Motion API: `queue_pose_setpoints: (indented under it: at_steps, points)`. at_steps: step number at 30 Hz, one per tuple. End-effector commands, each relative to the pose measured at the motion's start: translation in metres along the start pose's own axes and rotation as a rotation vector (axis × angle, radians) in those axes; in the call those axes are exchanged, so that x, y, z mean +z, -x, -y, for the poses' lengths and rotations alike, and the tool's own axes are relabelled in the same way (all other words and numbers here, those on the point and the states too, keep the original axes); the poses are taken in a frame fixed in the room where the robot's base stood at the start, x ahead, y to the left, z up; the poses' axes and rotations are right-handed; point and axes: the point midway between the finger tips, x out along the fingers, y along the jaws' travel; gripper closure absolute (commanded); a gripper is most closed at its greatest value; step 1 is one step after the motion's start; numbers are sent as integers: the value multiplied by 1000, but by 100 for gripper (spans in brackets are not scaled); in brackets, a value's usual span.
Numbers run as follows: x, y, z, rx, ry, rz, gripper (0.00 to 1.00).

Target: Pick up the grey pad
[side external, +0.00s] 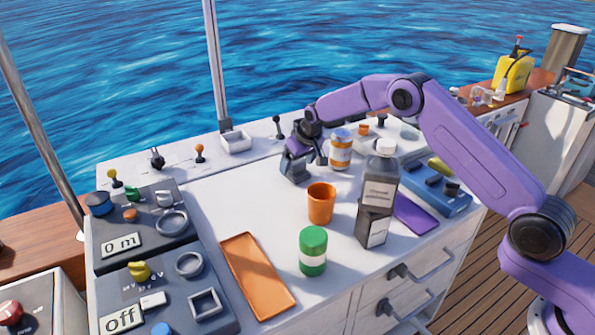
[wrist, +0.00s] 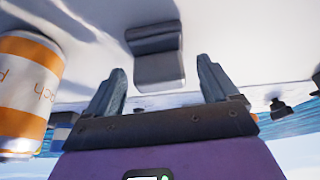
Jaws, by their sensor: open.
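A grey block that looks like the grey pad (wrist: 160,70) stands on the white counter. In the wrist view it sits in the gap between my two fingertips, with clear space on both sides. My gripper (wrist: 160,66) is open and empty. In the side view my gripper (side external: 304,160) is low over the counter, left of the orange-and-white can (side external: 341,150). There the fingers and the pad overlap in similar grey, so I cannot tell them apart clearly. The can also shows close by at the left of the wrist view (wrist: 27,85).
An orange cup (side external: 321,203), a grey bottle (side external: 379,185) and a green-and-white can (side external: 313,250) stand nearer the camera. An orange tray (side external: 257,275) and a purple plate (side external: 415,213) lie flat. Control panels (side external: 140,225) fill the left.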

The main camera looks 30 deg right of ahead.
Motion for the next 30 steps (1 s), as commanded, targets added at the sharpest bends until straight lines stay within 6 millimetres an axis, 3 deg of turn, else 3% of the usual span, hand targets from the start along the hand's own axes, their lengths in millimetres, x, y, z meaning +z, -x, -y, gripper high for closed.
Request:
queue_pose_setpoints:
  at_steps: [9,14,15,24,30]
  points:
    - [0,-3,0,0,0,-1,16]
    - [0,-3,0,0,0,-1,68]
    - [0,-3,0,0,0,-1,72]
    - [-2,0,0,0,0,-3,72]
    - [-14,27,0,0,0,-6,72]
